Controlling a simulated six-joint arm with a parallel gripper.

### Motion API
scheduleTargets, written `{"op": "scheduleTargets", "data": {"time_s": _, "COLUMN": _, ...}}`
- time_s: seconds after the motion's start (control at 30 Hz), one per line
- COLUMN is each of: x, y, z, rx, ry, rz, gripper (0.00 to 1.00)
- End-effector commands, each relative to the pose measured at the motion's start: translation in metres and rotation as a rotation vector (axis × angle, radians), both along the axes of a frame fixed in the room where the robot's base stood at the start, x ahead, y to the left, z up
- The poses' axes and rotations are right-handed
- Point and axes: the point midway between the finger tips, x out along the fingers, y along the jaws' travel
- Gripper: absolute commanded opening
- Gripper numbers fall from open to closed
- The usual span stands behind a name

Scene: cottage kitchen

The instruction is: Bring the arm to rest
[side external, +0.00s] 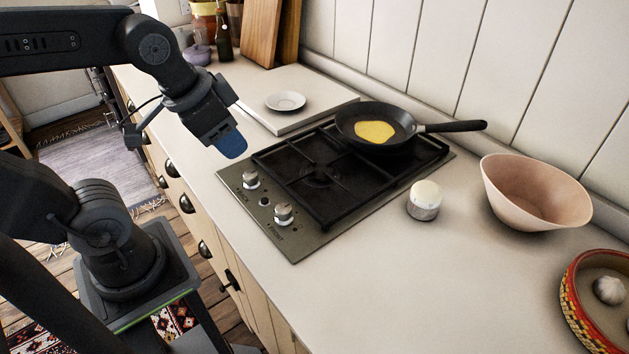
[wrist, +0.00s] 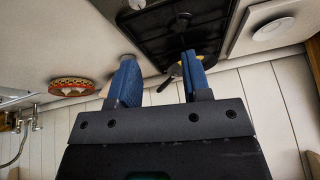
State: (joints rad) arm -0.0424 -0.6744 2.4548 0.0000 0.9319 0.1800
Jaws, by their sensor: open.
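My gripper (side external: 226,143) hangs in the air over the counter's front edge, to the left of the gas hob, in the side view. Its blue fingertips point down. In the wrist view my gripper (wrist: 160,78) has its two blue fingers spread apart, with nothing between them. In the side view my fingers overlap, so the gap is hidden. My arm is raised and bent, and touches nothing that I can see.
A black frying pan (side external: 374,112) with something yellow inside sits on the gas hob (side external: 297,237). A small white-topped jar (side external: 424,201), a pink bowl (side external: 538,190) and a woven bowl (side external: 571,292) stand right. A saucer (side external: 286,101) lies on a pale board (side external: 325,92).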

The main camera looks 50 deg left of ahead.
Motion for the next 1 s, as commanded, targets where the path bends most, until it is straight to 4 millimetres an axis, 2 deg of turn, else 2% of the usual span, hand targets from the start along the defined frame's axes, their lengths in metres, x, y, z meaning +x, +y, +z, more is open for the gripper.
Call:
{"op": "scheduleTargets", "data": {"time_s": 0.2, "x": -0.011, "y": -0.0092, "z": 0.0003, "rx": -0.075, "ry": -0.064, "rz": 0.112, "gripper": 0.44}}
{"op": "scheduleTargets", "data": {"time_s": 1.0, "x": -0.011, "y": -0.0092, "z": 0.0003, "rx": -0.075, "ry": -0.064, "rz": 0.112, "gripper": 0.44}}
